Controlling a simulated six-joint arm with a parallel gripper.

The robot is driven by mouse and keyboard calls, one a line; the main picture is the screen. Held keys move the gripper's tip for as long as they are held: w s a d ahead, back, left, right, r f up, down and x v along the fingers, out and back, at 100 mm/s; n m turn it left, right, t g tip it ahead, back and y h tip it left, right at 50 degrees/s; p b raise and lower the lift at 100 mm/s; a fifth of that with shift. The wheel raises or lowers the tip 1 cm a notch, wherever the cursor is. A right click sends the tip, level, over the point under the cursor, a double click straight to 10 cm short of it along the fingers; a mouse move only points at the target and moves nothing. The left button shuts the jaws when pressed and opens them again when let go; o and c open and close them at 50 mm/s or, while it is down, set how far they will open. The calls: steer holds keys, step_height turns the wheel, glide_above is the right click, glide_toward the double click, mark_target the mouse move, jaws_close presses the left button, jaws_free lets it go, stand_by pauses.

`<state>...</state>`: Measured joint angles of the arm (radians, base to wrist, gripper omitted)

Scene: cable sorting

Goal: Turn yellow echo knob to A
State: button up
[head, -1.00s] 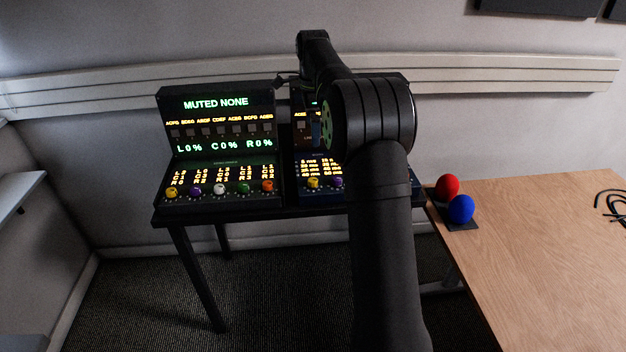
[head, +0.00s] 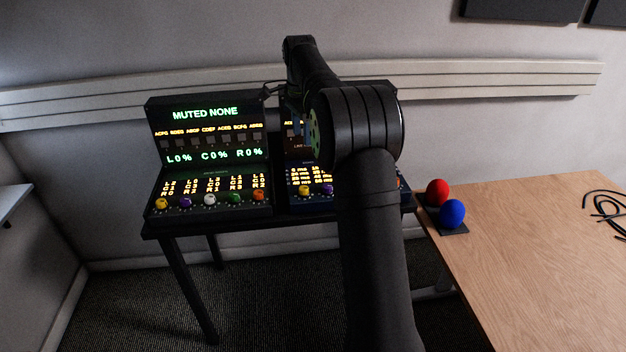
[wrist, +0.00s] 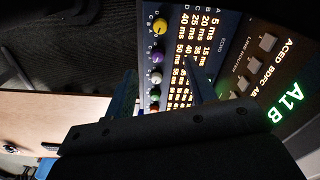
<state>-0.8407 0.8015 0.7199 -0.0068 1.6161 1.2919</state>
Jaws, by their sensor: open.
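The yellow echo knob (head: 305,189) is at the left end of the knob row on the right-hand blue console (head: 290,207). In the wrist view the yellow knob (wrist: 159,27) is near the top, beside the letters A to D; its exact pointer setting is too small to read. My gripper (wrist: 160,74) is open and empty. Its fingers lie lower in the wrist view, over the console's lit delay table, apart from the yellow knob. In the head view my arm covers much of this console, and the fingertips are not clear.
A purple knob (wrist: 156,58) sits right beside the yellow one, with more knobs along the row. The left console (head: 208,150) reads MUTED NONE and has its own yellow knob (head: 162,203). Red (head: 438,191) and blue (head: 452,213) balls stand on the wooden table (head: 530,240).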

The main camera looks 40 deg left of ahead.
mark_target(303, 188)
step_height(303, 188, down, 19)
steer(key=n, duration=2.1)
steer(key=shift+n+t, duration=0.3)
steer(key=shift+n, duration=0.1)
steer(key=shift+r, duration=0.1)
steer(key=c, duration=1)
